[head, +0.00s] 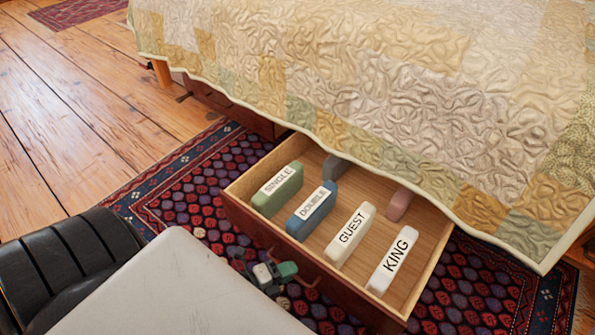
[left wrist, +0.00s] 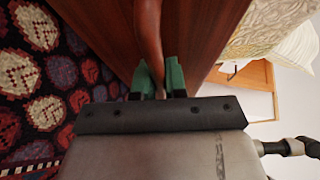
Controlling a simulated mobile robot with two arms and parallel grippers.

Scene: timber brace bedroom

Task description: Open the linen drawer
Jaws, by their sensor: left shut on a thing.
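The linen drawer (head: 345,288) is pulled out from under the bed, and its inside shows in the head view. Its reddish-brown front also shows in the left wrist view (left wrist: 205,30). My left gripper (head: 276,271) is at the front of the drawer. In the left wrist view its green fingertips (left wrist: 159,80) are closed around the brown curved handle (left wrist: 148,35). The handle is partly hidden by the fingers. My right gripper is not clearly in view.
Labelled blocks stand in the drawer: green SINGLE (head: 278,190), blue DOUBLE (head: 311,212), cream GUEST (head: 350,235) and white KING (head: 391,262). A grey and a pink block sit behind, partly under the quilt (head: 400,80). A patterned rug (head: 185,195) lies on the plank floor.

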